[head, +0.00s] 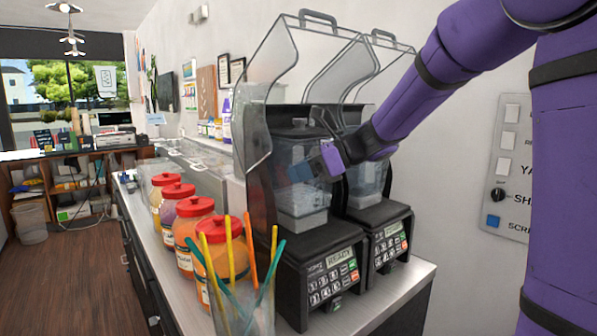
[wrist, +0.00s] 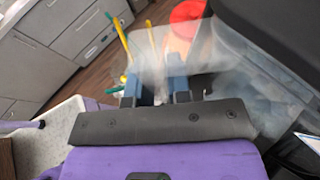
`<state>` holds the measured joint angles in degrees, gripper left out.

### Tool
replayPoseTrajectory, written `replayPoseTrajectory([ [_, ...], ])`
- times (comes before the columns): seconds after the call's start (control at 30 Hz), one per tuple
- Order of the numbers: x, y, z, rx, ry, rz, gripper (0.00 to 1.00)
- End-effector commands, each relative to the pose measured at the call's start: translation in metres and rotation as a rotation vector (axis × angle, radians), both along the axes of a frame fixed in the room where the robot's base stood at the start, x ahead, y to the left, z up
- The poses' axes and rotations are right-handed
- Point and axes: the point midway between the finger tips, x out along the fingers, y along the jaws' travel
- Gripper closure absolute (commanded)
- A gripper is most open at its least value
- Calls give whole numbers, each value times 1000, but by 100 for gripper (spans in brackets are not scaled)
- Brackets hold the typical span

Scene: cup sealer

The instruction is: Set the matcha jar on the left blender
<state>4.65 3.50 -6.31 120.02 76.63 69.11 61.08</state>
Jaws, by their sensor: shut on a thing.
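The left blender (head: 318,275) is black, with a keypad, a lit display and a raised clear hood. A clear, square-sided jar (head: 302,204) is inside its hood, upright, directly over its base. Whether the jar rests fully on the base is hard to tell. My gripper (head: 302,171) is at the jar's front side, its blue fingers shut on a clear part of it, likely the handle. In the wrist view, my fingers (wrist: 158,88) meet a blurred translucent piece, and the jar's clear wall (wrist: 262,82) is at the right. No label or matcha colour shows.
The right blender (head: 385,238) stands close beside, with a clear jar (head: 368,182) of its own. Red-lidded tubs (head: 196,235) line the counter at the left. A clear cup of coloured straws (head: 243,308) stands in front. The counter's right edge is near.

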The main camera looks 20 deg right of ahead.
Motion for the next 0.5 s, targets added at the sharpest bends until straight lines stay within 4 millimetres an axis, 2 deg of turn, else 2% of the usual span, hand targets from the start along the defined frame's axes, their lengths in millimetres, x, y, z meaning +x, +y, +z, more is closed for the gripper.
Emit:
replayPoseTrajectory([
  [0.2,0,0,1,-1,-7,0,100],
  [0.23,0,0,0,-1,-7,0,80],
  [0.33,0,0,0,0,-6,0,57],
  [0.37,0,0,0,0,-5,1,52],
  [0.5,0,0,-1,0,-2,0,52],
])
